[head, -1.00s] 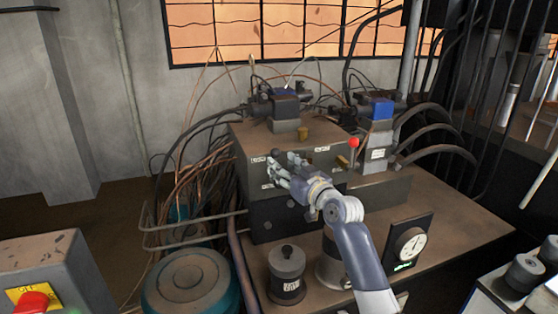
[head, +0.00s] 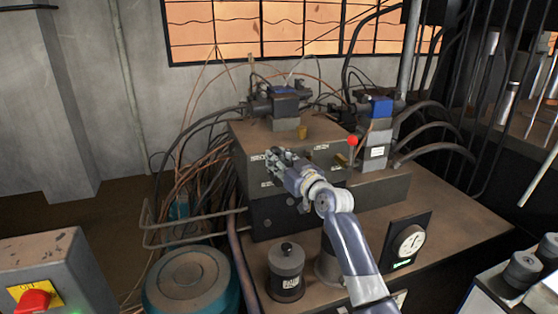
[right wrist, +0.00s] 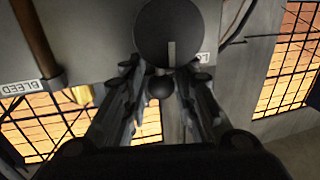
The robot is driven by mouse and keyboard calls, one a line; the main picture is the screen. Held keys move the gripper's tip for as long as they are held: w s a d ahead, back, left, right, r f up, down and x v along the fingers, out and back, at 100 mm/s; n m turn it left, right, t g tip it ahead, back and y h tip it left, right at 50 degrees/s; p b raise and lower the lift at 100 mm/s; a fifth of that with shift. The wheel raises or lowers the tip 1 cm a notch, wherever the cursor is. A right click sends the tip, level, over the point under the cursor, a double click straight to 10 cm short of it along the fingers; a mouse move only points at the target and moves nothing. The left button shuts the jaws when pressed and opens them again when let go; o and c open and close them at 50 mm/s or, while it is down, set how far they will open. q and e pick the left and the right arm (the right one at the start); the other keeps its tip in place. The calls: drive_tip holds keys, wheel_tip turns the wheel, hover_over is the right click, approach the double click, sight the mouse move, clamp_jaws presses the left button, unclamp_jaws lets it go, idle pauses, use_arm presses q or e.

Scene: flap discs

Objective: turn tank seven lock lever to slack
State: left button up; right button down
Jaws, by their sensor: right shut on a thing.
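The lock lever is on the front of the grey-brown block (head: 330,178). In the right wrist view it shows as a round dark hub (right wrist: 165,32) with a pale line and a dark ball end (right wrist: 160,87). My right gripper (head: 274,158) is at the upper left of the block's front face. In the right wrist view its two fingers (right wrist: 160,72) are on either side of the lever near its ball end, shut on it. In the head view the gripper hides most of the lever. My left gripper is not in view.
A lever with a red ball (head: 352,140) stands to the right of the gripper. A blue-topped valve (head: 380,108), hoses and thin pipes surround the block. A dark canister (head: 286,272) and a dial gauge (head: 408,242) stand in front. A BLEED label (right wrist: 27,88) shows in the wrist view.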

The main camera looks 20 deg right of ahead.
sight(258, 165)
drive_tip(key=shift+a+n, duration=0.1)
drive_tip(key=shift+n, duration=0.2)
drive_tip(key=n+p, duration=0.1)
drive_tip(key=a+n, duration=0.1)
drive_tip(key=shift+r+n+g+p, duration=0.1)
drive_tip(key=shift+n+g+p, duration=0.2)
drive_tip(key=shift+p, duration=0.1)
drive_tip(key=shift+a+n+g+h+p, duration=0.3)
drive_tip(key=shift+a+n+p, duration=0.35)
drive_tip(key=shift+n+p, duration=0.4)
drive_tip(key=n, duration=0.1)
drive_tip(key=a+f+n+p, duration=0.1)
drive_tip(key=n, duration=0.1)
drive_tip(key=shift+a+f+h+p, duration=0.1)
drive_tip(key=shift+h+p, duration=0.2)
drive_tip(key=shift+s+a+f+n+g+h+p, duration=0.1)
drive_tip(key=shift+a+f+n+g+h+p, duration=0.15)
drive_tip(key=shift+n, duration=0.4)
drive_tip(key=shift+a+f+n+g+h+p, duration=0.15)
drive_tip(key=shift+f+n+p, duration=0.15)
drive_tip(key=shift+n, duration=0.3)
drive_tip(key=c, duration=1.3)
unclamp_jaws()
drive_tip(key=shift+c, duration=0.2)
